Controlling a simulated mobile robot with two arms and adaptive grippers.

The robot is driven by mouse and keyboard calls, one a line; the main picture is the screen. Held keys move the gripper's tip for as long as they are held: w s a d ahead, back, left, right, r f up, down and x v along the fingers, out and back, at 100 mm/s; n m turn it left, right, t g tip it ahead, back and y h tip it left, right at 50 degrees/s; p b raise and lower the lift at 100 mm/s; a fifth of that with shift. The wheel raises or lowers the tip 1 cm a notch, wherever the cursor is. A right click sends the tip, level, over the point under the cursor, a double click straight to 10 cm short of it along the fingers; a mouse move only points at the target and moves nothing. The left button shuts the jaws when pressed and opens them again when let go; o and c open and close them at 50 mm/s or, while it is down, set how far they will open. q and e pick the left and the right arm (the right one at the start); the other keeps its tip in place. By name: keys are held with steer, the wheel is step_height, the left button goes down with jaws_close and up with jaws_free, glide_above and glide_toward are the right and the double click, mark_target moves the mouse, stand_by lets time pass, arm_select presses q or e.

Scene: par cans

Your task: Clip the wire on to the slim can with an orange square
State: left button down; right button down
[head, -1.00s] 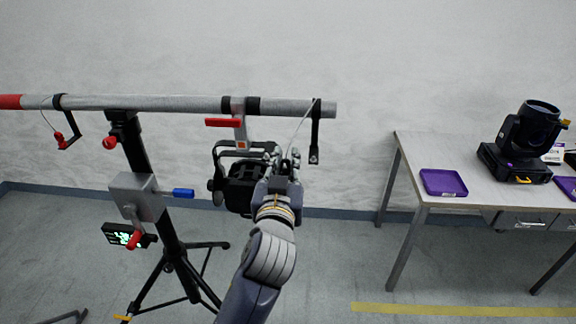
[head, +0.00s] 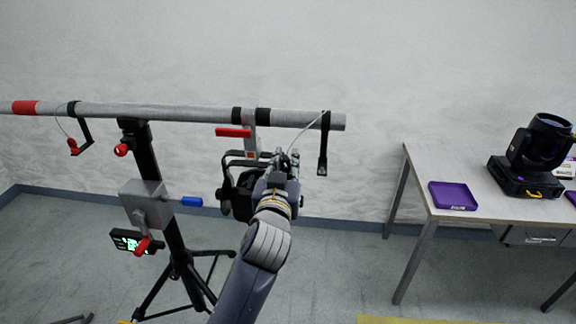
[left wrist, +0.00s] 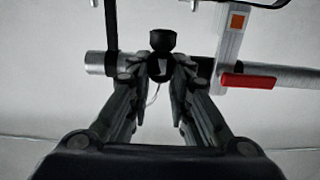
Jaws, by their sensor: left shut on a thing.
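The slim can (head: 229,196) is black and hangs under the pipe from a grey clamp (head: 250,141) with a red lever. The orange square (left wrist: 237,20) is on that clamp's stem in the left wrist view. The pale wire (head: 307,130) runs from a black strap near the pipe's right end down to my left gripper (head: 283,158). In the left wrist view, my left gripper (left wrist: 161,72) is shut on a black piece, the wire's clip end (left wrist: 161,62). The gripper hides part of the can. My right gripper is not in view.
The pipe (head: 180,111) rests on a black tripod stand (head: 165,225) with a blue handle. Another wire with a red end hangs at the left. A table (head: 415,165) at the right holds a purple tray (head: 453,196) and a moving-head light (head: 535,155).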

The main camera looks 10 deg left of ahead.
arm_select(q)
steer(key=shift+w+a+f, duration=0.1)
steer(key=shift+w+a, duration=0.5)
steer(key=shift+w, duration=0.55)
steer(key=shift+w+a+r, duration=0.1)
steer(key=shift+w+a, duration=0.55)
steer(key=shift+w, duration=0.5)
steer(key=shift+w+a+f, duration=0.1)
steer(key=shift+w+a, duration=0.5)
steer(key=shift+w, duration=0.55)
steer(key=shift+f+b, duration=0.1)
steer(key=shift+b, duration=0.4)
steer(key=shift+s+f+b, duration=0.1)
steer(key=shift+f+b, duration=0.2)
